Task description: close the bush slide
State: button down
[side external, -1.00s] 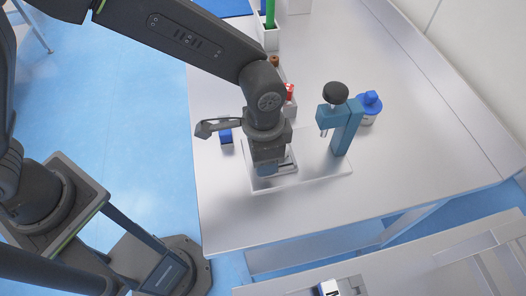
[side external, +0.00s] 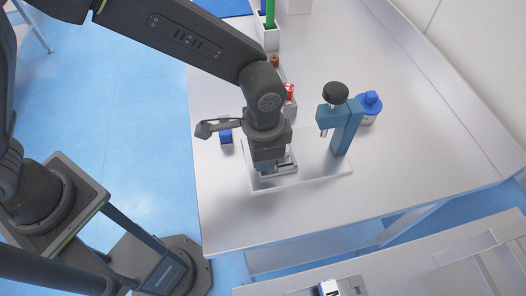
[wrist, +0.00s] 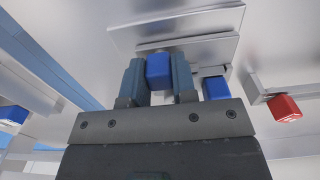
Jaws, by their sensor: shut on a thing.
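My gripper (wrist: 159,82) is shut on a small blue block (wrist: 159,69), which looks like the handle of the slide. One finger stands on each side of it. A pale metal slide plate (wrist: 185,43) lies just beyond the block in the wrist view. In the side view my gripper (side external: 270,163) is low over the left part of a pale fixture base (side external: 322,178). Part of the slide (side external: 284,169) shows beside and below the gripper; the rest is hidden. I cannot tell how far the slide is open.
A teal clamp post (side external: 346,132) with a black knob (side external: 335,92) stands on the base, right of my gripper. A blue-capped bottle (side external: 368,108) is behind it. A blue block (side external: 226,136) and a red block (side external: 290,91) are nearby.

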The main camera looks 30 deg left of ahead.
jog(key=shift+w+d, duration=1.5)
jog(key=c, duration=0.9)
grip_release()
notch_tip(320, 180, up, 14)
jog(key=shift+f, duration=0.1)
jog(key=shift+c, duration=0.6)
